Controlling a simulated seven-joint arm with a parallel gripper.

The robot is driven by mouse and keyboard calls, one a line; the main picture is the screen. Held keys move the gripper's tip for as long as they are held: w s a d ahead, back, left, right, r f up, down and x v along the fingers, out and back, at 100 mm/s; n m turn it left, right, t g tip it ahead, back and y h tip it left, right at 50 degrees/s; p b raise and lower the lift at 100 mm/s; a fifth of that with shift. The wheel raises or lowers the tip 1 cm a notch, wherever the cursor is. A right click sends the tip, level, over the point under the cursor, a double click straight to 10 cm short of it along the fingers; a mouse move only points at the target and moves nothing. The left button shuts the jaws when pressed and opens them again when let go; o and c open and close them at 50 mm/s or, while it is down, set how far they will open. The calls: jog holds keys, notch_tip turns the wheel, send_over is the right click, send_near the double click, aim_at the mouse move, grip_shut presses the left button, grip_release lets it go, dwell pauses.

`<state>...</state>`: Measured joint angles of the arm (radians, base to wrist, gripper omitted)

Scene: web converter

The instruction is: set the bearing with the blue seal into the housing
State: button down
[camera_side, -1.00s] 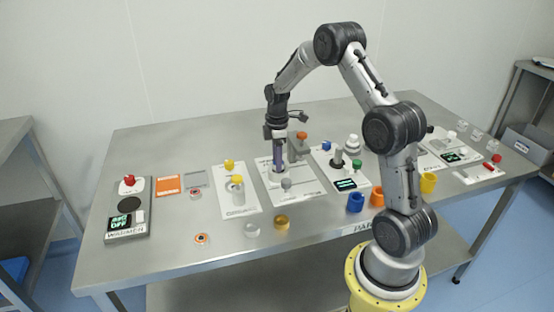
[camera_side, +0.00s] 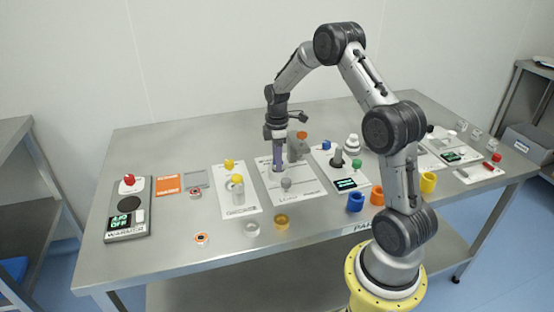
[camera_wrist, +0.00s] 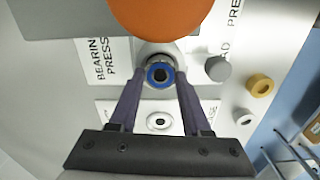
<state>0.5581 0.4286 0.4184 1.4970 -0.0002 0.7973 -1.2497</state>
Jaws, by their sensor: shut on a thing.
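The bearing with the blue seal (camera_wrist: 160,76) shows in the wrist view as a blue ring around a dark bore. My gripper (camera_wrist: 159,80) is shut on it, a purple finger on each side. A grey round metal part (camera_wrist: 153,49), seemingly the housing, shows just behind the bearing at the bearing press. I cannot tell whether the bearing is above it or partly inside. In the side view my gripper (camera_side: 278,169) points down over the bearing press panel (camera_side: 296,196); its fingers hide the bearing there.
The press's orange knob (camera_wrist: 162,14) and grey body (camera_side: 297,149) stand close to my gripper. A grey knob (camera_side: 286,183) stands on the panel. A yellow ring (camera_side: 282,221) and a pale ring (camera_side: 251,229) lie in front. Another bearing (camera_side: 201,238) lies at the front left.

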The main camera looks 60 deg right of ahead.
jog(key=shift+f, duration=0.3)
dwell(0.5)
grip_release()
dwell(0.3)
jog(key=shift+r, duration=3.05)
